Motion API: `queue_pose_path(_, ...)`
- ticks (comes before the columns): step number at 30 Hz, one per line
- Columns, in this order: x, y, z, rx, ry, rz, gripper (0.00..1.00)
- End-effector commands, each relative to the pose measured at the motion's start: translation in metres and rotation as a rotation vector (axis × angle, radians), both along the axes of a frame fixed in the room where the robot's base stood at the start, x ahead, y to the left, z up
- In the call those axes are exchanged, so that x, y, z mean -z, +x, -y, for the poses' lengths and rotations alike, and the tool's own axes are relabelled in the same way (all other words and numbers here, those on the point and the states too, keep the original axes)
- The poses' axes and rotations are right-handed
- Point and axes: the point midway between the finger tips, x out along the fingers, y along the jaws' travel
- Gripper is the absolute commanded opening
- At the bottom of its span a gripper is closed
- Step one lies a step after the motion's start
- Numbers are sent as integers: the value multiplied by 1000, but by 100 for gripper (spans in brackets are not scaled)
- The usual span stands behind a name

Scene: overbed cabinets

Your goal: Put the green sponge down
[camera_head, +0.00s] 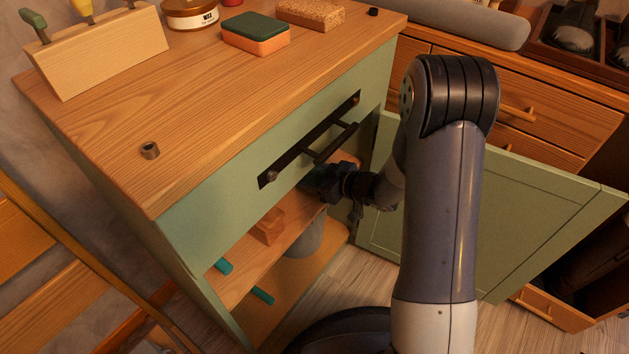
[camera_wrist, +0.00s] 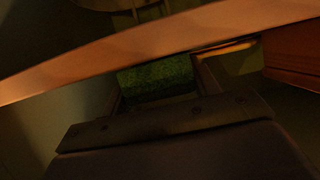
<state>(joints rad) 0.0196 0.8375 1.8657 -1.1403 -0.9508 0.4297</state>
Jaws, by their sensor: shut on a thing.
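The green sponge (camera_wrist: 156,80) shows dark and rough in the wrist view, held between the fingers of my gripper (camera_wrist: 160,93). In the head view my gripper (camera_head: 322,183) reaches into the open green cabinet (camera_head: 203,236), just below the drawer handle. The sponge is not clear to see there. My gripper is above or near the wooden shelf (camera_head: 240,268); whether the sponge touches the shelf cannot be told.
An orange and green sponge (camera_head: 256,38) lies on the wooden top. The dark handle (camera_head: 310,145) is close above my gripper. A wooden block (camera_head: 268,226) stands on the shelf, and a grey container (camera_head: 304,236) is below. The open door (camera_head: 480,215) is to the right.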

Motion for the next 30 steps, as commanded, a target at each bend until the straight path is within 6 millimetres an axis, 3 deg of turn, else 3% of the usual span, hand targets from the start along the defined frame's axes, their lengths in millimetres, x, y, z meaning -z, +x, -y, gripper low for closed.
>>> queue_pose_path(10, 4, 0, 0, 0, 0, -1, 34)
queue_pose_path(11, 3, 0, 0, 0, 0, -1, 60)
queue_pose_path(18, 2, 0, 0, 0, 0, -1, 79)
queue_pose_path(28, -4, 0, 0, 1, 0, 0, 80)
queue_pose_path(30, -7, -4, 8, 5, -1, -2, 80)
